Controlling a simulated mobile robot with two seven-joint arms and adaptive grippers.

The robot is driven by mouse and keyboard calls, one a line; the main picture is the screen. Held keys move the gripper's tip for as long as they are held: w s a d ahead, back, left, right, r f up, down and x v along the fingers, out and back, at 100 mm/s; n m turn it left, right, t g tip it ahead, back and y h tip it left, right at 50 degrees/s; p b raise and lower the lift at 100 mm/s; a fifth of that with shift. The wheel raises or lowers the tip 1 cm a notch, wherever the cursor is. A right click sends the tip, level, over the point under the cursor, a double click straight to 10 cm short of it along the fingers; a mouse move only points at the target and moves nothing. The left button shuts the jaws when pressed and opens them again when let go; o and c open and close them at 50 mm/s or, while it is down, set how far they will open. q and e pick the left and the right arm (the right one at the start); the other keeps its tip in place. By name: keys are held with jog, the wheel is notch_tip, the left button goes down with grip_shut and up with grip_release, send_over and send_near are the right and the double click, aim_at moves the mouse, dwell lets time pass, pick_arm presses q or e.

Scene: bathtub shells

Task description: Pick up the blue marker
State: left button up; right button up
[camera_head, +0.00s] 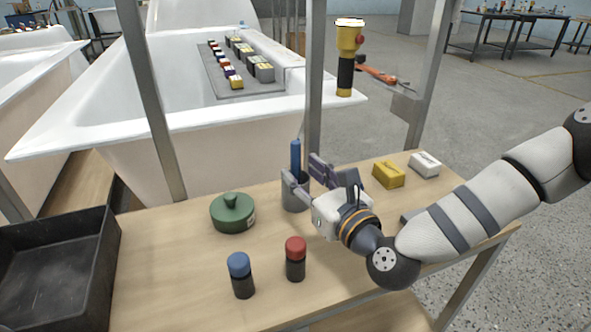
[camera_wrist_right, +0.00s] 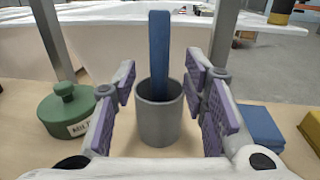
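The blue marker (camera_head: 295,155) stands upright in a grey cup (camera_head: 294,196) on the wooden table. In the right wrist view the marker (camera_wrist_right: 160,50) rises well above the rim of the cup (camera_wrist_right: 159,118), near the middle of the picture. My right gripper (camera_head: 305,178) is open at the cup. In the right wrist view its purple-padded fingers (camera_wrist_right: 162,82) are spread to the left and right of the marker, with gaps on both sides. The marker's lower end is hidden in the cup. My left gripper is not in view.
A green lidded pot (camera_head: 232,213) stands left of the cup. Blue-capped (camera_head: 241,278) and red-capped (camera_head: 295,260) bottles stand in front. Yellow (camera_head: 388,174) and white (camera_head: 424,164) boxes are right. A black bin (camera_head: 103,270) is left; a metal post (camera_head: 315,80) rises behind.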

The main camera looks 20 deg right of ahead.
aim_at(298, 169)
jog(key=w, duration=0.3)
jog(key=shift+w+a, duration=0.15)
jog(key=shift+a, duration=0.2)
grip_shut()
